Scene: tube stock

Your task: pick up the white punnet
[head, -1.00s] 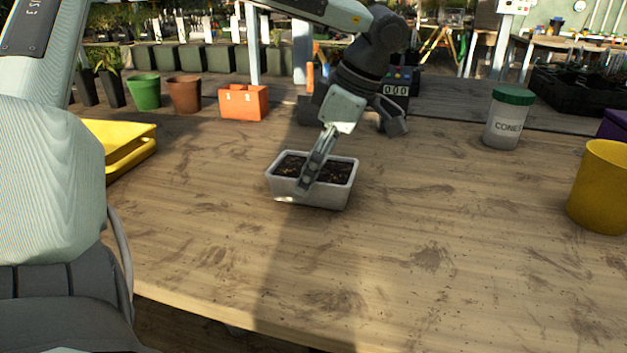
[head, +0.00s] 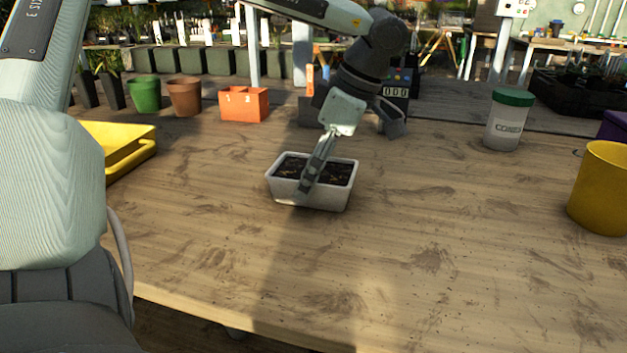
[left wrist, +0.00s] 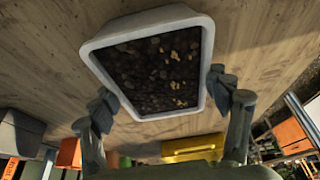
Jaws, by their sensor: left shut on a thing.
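The white punnet (head: 330,196) is a small rectangular tub filled with dark soil with yellowish bits. It sits upright on the wooden bench, left of the middle in the head view. My left gripper (head: 309,184) reaches down over it from behind, with one finger against its near wall. In the left wrist view, the fingers of my left gripper (left wrist: 163,97) are on two opposite sides of the punnet (left wrist: 146,22), shut on it. No gap under the punnet can be made out. My right gripper is not in view.
A yellow tray (head: 135,152) lies at the left. Green (head: 145,94) and brown (head: 185,97) pots and an orange box (head: 244,104) stand behind. A white jar with a green lid (head: 505,122) and a yellow pot (head: 602,190) stand right. The bench's (head: 420,280) front is clear.

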